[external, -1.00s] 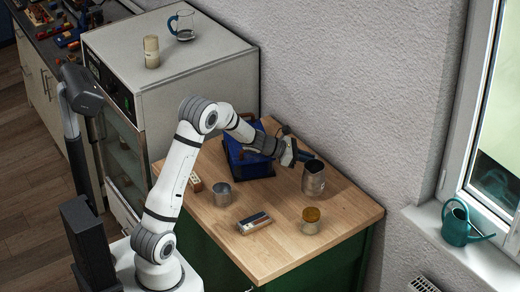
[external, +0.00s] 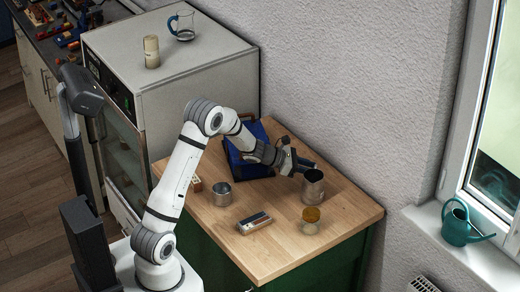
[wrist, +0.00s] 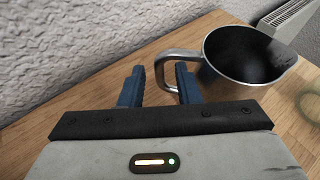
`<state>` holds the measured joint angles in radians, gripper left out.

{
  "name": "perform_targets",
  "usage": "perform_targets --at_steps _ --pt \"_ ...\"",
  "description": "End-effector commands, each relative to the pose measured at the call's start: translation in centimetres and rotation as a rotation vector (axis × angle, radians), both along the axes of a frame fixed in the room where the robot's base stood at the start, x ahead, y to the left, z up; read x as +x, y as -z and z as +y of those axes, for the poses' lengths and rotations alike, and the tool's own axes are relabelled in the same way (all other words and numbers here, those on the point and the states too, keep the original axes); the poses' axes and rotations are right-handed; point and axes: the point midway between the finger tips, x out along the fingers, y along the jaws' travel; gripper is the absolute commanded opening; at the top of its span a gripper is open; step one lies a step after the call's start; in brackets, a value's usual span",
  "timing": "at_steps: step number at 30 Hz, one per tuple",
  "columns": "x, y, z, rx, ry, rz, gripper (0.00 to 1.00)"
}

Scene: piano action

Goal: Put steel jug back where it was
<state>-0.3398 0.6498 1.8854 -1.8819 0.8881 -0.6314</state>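The steel jug (external: 313,190) appears upright on the wooden table (external: 345,215), near its right back part. In the wrist view the steel jug (wrist: 240,75) is at the upper right, its dark inside visible and its handle pointing left. My gripper (external: 294,162) is beside the jug on its handle side. In the wrist view my gripper (wrist: 160,82) has its two blue fingers apart. The handle reaches in between them, close to the right finger, with a clear gap to the left one. Whether the right finger touches the handle I cannot tell.
A glass jar with amber contents (external: 311,220) stands just in front of the jug. The wall is close behind. The right front corner is clear.

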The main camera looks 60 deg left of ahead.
Motion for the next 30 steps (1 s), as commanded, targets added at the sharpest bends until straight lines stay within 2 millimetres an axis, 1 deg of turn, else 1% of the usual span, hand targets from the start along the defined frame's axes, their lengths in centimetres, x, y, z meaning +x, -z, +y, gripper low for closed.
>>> perform_targets --at_steps 7,10,13,16,18,22,25,28,30 --pt "0.0 -0.1 0.0 0.000 0.000 0.000 0.31" --pt "0.0 -0.5 0.0 0.000 0.000 0.000 0.31" --pt "-1.1 -0.8 0.9 0.001 -0.003 -0.001 0.31" --pt "-2.6 -1.6 1.9 0.001 -0.004 -0.001 0.31" --pt "-2.3 -3.4 1.6 0.004 0.000 -0.006 0.31" --pt "-2.3 -5.9 1.6 0.003 0.001 -0.005 0.31" --pt "-2.3 -7.2 1.6 0.002 0.000 -0.003 0.31" --pt "-2.3 -8.1 1.5 0.003 0.002 -0.002 0.31" --pt "-2.7 -8.7 0.9 0.024 0.025 -0.006 0.31"
